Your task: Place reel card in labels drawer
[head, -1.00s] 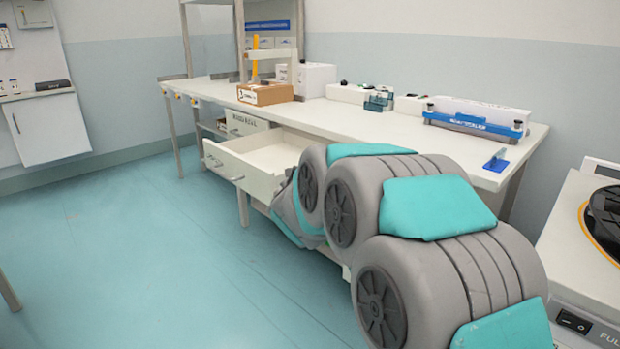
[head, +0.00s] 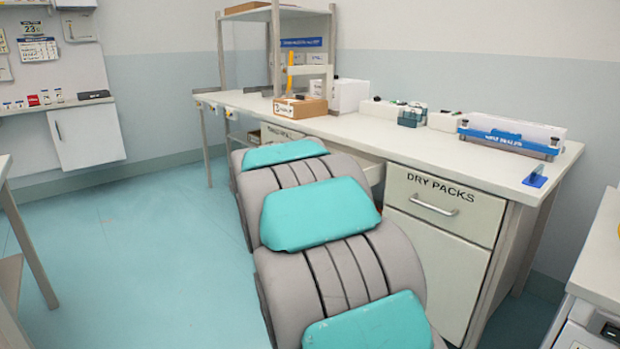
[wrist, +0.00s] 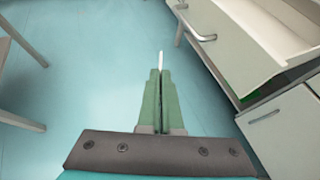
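My gripper (wrist: 161,75) shows in the wrist view with its two green fingers close together. A thin white piece (wrist: 161,60), seen edge-on, sticks out from between the fingertips; it looks like the reel card, but its face and print do not show. It is above the floor, to the left of an open white drawer (wrist: 250,42) with a metal handle. The drawer's visible interior looks empty, and its label cannot be read. In the head view my arm hides my gripper, the card and most of that drawer; a small part of it (head: 375,172) shows.
The long white bench (head: 400,142) carries a brown box (head: 300,108) and a blue-and-white device (head: 510,134). A shut drawer marked DRY PACKS (head: 440,205) is at the bench's right. Another table (head: 8,165) stands at the left edge. Floor between is clear.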

